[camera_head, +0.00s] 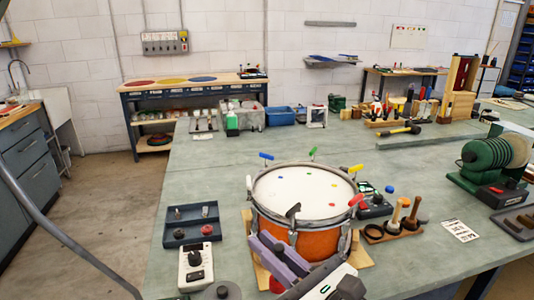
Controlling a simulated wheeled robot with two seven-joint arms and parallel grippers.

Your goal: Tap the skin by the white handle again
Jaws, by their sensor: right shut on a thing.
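The drum (275,237) stands on the bench with an orange shell, a metal rim and a pale skin (302,192) with small coloured dots near its edge. Blue (266,155), green (312,153), yellow (356,168) and red (356,199) handles stick out around the rim. A dark handle (293,211) is at the front. A pale grey piece at the left rim (249,183) looks like the white handle. My right gripper (260,239) is at the drum's front left, below the skin. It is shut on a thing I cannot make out. My left gripper is out of view.
A dark tray (191,226) and a white box with a knob (195,268) lie left of the drum. A wooden stand with upright tools (394,232) is at its right. A green machine (487,168) stands farther right. The bench behind the drum is mostly clear.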

